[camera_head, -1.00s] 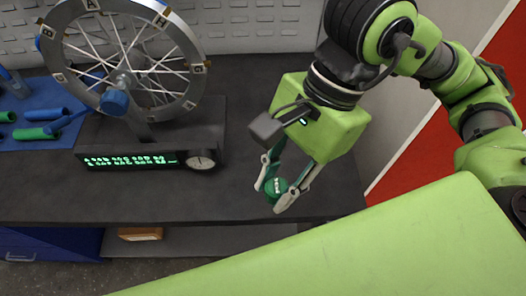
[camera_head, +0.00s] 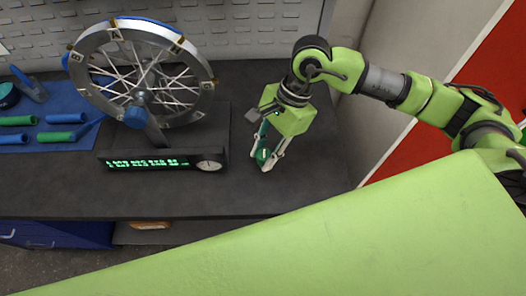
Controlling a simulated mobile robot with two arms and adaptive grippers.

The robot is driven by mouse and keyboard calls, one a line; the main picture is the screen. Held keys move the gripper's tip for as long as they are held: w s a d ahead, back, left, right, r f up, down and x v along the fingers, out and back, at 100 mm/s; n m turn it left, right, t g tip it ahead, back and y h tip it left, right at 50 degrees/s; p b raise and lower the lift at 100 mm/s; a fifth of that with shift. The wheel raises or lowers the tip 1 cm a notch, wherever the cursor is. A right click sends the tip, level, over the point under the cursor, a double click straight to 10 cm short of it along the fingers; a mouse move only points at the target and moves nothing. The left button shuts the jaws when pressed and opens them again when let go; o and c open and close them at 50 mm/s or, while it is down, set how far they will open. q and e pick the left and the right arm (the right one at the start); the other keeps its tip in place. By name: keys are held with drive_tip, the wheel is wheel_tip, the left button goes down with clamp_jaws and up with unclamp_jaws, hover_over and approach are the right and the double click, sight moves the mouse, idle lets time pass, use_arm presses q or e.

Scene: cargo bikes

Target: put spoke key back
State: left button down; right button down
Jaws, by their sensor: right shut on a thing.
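My right gripper (camera_head: 267,161) is shut on a small round green thing with a pale mark, likely the spoke key (camera_head: 262,156). The fingers point down over the dark bench, right of the wheel stand, and partly cover it. I cannot tell whether it touches the bench top. A blue mat (camera_head: 60,108) lies at the left of the bench with green and blue tools on it. My left gripper is not in view.
A spoked wheel (camera_head: 106,99) stands in a truing stand with a lit display (camera_head: 150,163) and a round dial (camera_head: 209,165). The bench (camera_head: 315,150) around my right gripper is clear.

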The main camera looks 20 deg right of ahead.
sight(263, 156)
drive_tip(key=shift+w+f, duration=0.5)
drive_tip(key=f, duration=0.1)
drive_tip(key=p, duration=0.1)
drive_tip(key=f+p, duration=0.1)
drive_tip(key=shift+w+f, duration=0.25)
drive_tip(key=shift+f, duration=0.1)
drive_tip(key=shift+d+f, duration=0.1)
drive_tip(key=shift+f, duration=0.65)
drive_tip(key=c, duration=1.7)
unclamp_jaws()
drive_tip(key=shift+r, duration=0.1)
